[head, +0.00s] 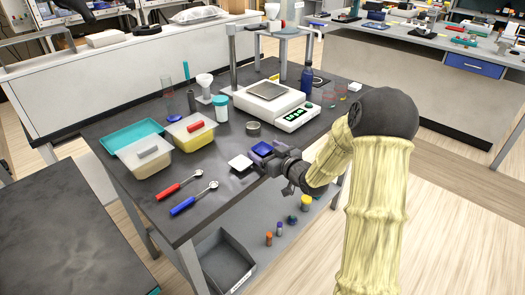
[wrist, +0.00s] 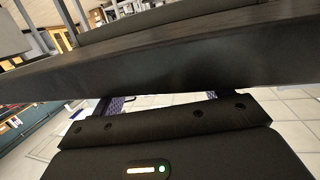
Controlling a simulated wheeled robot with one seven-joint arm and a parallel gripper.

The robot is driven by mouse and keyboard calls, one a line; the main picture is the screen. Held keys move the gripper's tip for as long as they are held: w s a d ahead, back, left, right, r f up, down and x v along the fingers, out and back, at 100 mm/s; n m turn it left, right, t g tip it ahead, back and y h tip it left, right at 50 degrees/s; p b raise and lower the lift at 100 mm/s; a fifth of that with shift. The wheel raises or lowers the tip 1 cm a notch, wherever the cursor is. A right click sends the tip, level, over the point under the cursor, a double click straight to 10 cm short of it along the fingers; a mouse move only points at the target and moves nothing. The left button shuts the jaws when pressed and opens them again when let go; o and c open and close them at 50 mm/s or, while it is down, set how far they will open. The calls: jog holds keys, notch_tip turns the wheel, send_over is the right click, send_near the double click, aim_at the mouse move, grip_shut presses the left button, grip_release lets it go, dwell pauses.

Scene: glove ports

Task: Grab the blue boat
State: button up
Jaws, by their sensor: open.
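The blue boat (head: 262,149) is a small, shallow blue dish on the dark bench top, near the front right edge in the head view. My gripper (head: 266,162) is beside it on the near side, close to the bench edge, with its jaws open. I cannot tell whether the fingers touch the boat. In the wrist view the dark gripper body (wrist: 150,150) fills the bottom, and a wide dark band crosses above it. The boat cannot be made out there.
A white boat (head: 240,162) lies just left of my gripper. A small round grey tin (head: 253,128) and a balance (head: 268,98) stand behind. Red (head: 180,185) and blue (head: 193,198) handled tools lie at the front left. Two tubs (head: 191,132) stand further left.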

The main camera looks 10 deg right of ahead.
aim_at(267, 153)
dwell(0.3)
jog(key=c, duration=1.1)
jog(key=shift+r, duration=0.1)
notch_tip(267, 153, up, 10)
jog(key=p, duration=0.1)
